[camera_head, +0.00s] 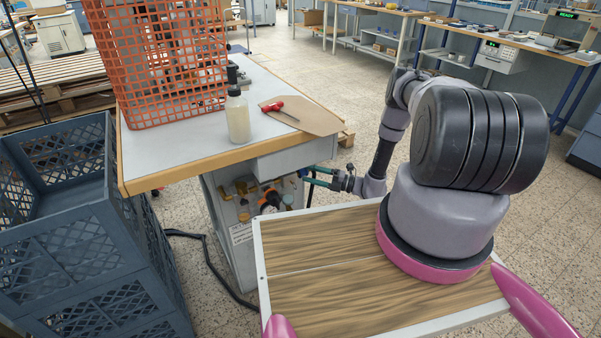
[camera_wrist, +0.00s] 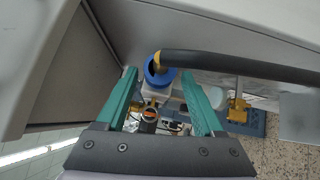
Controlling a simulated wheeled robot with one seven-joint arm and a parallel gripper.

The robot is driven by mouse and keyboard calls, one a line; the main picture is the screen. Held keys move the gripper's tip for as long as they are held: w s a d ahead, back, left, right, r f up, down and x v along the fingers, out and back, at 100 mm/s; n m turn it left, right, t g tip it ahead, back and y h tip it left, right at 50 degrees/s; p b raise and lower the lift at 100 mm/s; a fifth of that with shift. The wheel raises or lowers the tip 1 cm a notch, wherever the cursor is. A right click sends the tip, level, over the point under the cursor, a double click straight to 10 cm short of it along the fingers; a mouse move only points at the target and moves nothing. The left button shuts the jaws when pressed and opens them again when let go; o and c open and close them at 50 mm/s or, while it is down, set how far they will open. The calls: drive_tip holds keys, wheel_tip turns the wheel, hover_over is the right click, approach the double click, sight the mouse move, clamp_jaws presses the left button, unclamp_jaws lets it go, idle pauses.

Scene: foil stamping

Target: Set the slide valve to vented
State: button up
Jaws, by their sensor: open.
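My gripper (camera_head: 308,176) has teal fingers and reaches in from the right beneath the tabletop of the workbench. In the wrist view its two fingers (camera_wrist: 159,73) are apart, with nothing held between them. The air fittings (camera_head: 258,198), with brass parts and an orange-and-black round part, sit on the grey cabinet under the bench, left of my fingertips. In the wrist view a blue ring with a yellow part (camera_wrist: 154,70) shows between the fingertips. A yellow-brass fitting (camera_wrist: 238,110) stands right of the fingers. I cannot tell which part is the slide valve, or its setting.
The bench top (camera_head: 190,150) overhangs the fittings. It carries an orange crate (camera_head: 165,60), a bottle (camera_head: 237,118) and a red-handled tool (camera_head: 275,107). A dark bar (camera_wrist: 240,66) crosses above the fittings. Blue-grey crates (camera_head: 95,240) stand at left; a black hose lies on the floor.

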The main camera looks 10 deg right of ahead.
sight(301, 170)
drive_tip(key=shift+x, duration=1.85)
